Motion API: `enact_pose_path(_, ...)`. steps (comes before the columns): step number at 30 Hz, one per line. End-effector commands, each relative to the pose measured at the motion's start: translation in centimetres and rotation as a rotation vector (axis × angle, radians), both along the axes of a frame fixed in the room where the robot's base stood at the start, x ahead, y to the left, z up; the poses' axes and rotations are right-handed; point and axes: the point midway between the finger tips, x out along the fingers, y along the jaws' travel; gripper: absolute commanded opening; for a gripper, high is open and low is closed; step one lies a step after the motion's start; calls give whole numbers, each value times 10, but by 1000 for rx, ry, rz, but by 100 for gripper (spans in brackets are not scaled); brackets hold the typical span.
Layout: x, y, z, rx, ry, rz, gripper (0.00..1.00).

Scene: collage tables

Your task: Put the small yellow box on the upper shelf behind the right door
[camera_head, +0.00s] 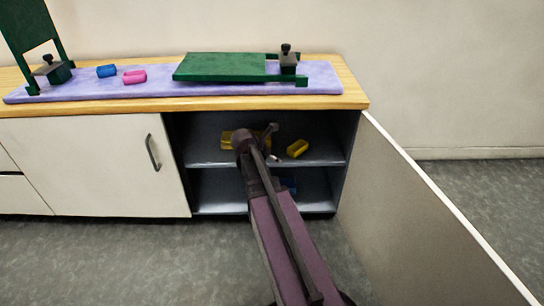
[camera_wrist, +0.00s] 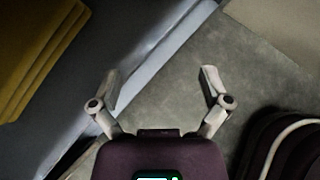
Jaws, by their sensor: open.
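Two yellow things are on the upper shelf (camera_head: 215,158) behind the open right door (camera_head: 420,215). A small yellow box (camera_head: 297,149) lies on the right, apart from my arm. Another yellow thing (camera_head: 227,140) is partly hidden behind my wrist on the left. My gripper (camera_wrist: 162,84) is open, with nothing between its fingers. In the head view it is at the cabinet opening, near the upper shelf. A large ridged yellow surface (camera_wrist: 38,50) shows at the upper left of the wrist view, apart from the fingers; I cannot tell which yellow thing it is.
The left door (camera_head: 90,165) is shut. On the wooden top, a purple mat (camera_head: 170,88) bears a blue block (camera_head: 106,71), a pink block (camera_head: 134,77) and green stands (camera_head: 222,67).

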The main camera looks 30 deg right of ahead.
Motion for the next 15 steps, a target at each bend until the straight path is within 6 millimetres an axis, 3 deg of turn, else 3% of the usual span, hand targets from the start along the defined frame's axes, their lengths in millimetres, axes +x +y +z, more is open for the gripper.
enact_pose_path(15, -2, 6, -2, 20, -21, -26, 97)
